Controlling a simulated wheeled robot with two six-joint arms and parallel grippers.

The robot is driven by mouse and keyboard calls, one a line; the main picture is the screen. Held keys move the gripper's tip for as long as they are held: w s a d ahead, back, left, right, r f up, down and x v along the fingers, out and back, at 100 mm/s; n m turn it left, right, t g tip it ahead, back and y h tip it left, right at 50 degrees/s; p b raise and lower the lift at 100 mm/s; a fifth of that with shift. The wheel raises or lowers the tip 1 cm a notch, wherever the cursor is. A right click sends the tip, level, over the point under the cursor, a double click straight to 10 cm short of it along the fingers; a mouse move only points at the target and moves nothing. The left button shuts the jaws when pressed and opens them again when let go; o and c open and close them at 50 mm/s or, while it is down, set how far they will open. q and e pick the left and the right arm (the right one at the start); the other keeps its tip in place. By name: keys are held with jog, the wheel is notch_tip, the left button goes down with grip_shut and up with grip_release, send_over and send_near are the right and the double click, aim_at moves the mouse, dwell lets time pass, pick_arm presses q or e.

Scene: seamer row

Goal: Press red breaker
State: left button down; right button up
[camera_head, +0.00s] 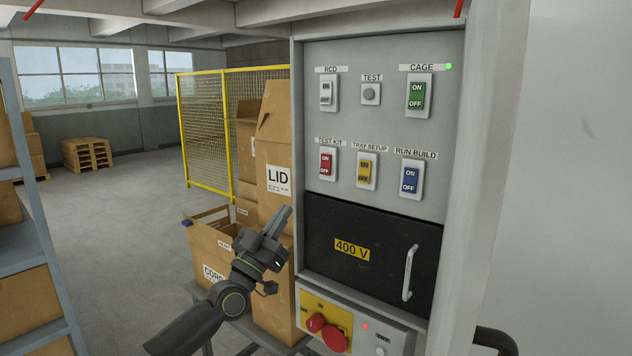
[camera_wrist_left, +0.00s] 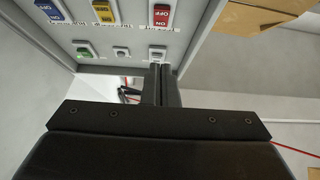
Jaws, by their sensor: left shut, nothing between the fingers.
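The red breaker (camera_head: 326,163) is a rocker marked ON and OFF, labelled TEST KIT, at the left of the lower switch row on the grey panel (camera_head: 350,110). It also shows at the top of the left wrist view (camera_wrist_left: 161,15). I cannot tell which way it is set. My left gripper (camera_head: 283,214) is shut and empty, below and left of the red breaker, apart from the panel. Its closed fingers also show in the left wrist view (camera_wrist_left: 161,85). My right gripper is not in view.
A yellow breaker (camera_head: 367,170) and a blue breaker (camera_head: 410,180) sit to the right. Above are the RCD switch (camera_head: 326,92), TEST button (camera_head: 371,93) and green breaker (camera_head: 417,95). A black 400 V door (camera_head: 375,225) is below. Cardboard boxes (camera_head: 275,155) stand left of the panel.

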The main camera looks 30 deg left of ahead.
pick_arm(q)
send_near(325, 165)
notch_tip(325, 165, up, 3)
jog(key=w+b, duration=0.4)
jog(key=shift+d+r, duration=0.1)
jog(key=shift+d, duration=0.05)
jog(key=shift+w+r+b, duration=0.1)
jog(key=shift+w+b, duration=0.15)
jog(key=shift+b, duration=0.25)
dwell(0.3)
